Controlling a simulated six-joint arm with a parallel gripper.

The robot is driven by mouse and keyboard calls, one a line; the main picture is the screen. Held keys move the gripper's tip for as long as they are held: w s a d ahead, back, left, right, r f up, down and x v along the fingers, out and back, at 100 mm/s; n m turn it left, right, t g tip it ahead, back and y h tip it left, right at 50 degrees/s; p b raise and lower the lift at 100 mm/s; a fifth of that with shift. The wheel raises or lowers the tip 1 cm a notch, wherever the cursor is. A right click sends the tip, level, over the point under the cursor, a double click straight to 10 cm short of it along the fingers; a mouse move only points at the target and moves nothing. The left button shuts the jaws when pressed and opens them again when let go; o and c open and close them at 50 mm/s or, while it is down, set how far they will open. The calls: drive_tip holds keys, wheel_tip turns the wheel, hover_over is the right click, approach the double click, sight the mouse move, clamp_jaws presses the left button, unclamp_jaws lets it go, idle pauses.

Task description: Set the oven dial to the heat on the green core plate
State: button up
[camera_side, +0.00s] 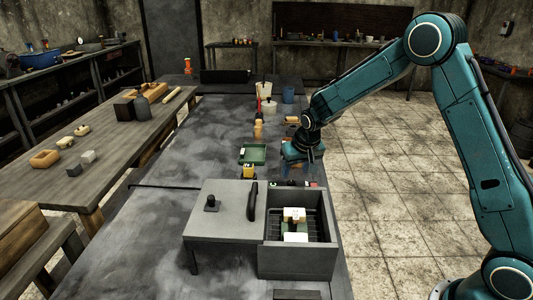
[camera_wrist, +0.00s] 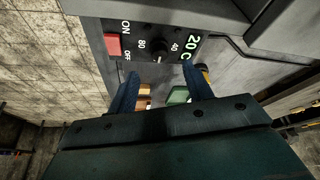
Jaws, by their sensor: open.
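The grey oven (camera_side: 297,260) stands open in the side view, with white blocks on a greenish plate (camera_side: 303,228) inside. I cannot tell whether that is the green core plate, and no heat figure on it is readable. In the wrist view the oven's dial (camera_wrist: 160,59) is a small dark knob with 40 and 80 marked around it. A green 20 C readout (camera_wrist: 188,47) is beside it. My gripper (camera_wrist: 160,76) is open, its blue fingers apart on either side of the dial's line; contact cannot be told. It also shows in the side view (camera_side: 301,163).
A red switch (camera_wrist: 113,44) marked ON and OFF is beside the dial. A grey lid (camera_side: 228,222) with a black handle lies left of the oven opening. A green tray (camera_side: 252,162) and several small items are behind the oven on the bench.

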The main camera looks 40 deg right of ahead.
drive_tip(key=v, duration=0.7)
drive_tip(key=shift+s, duration=0.15)
drive_tip(key=shift+r, duration=0.2)
drive_tip(key=s+a+r+n+t+y, duration=0.15)
drive_tip(key=s+a+r, duration=0.25)
drive_tip(key=s+r, duration=0.9)
drive_tip(key=s+a+f+n, duration=0.1)
drive_tip(key=s+a+n, duration=0.1)
drive_tip(key=s, duration=1.7)
drive_tip(key=shift+a+n, duration=0.25)
drive_tip(key=shift+n, duration=0.2)
drive_tip(key=shift+f, duration=0.15)
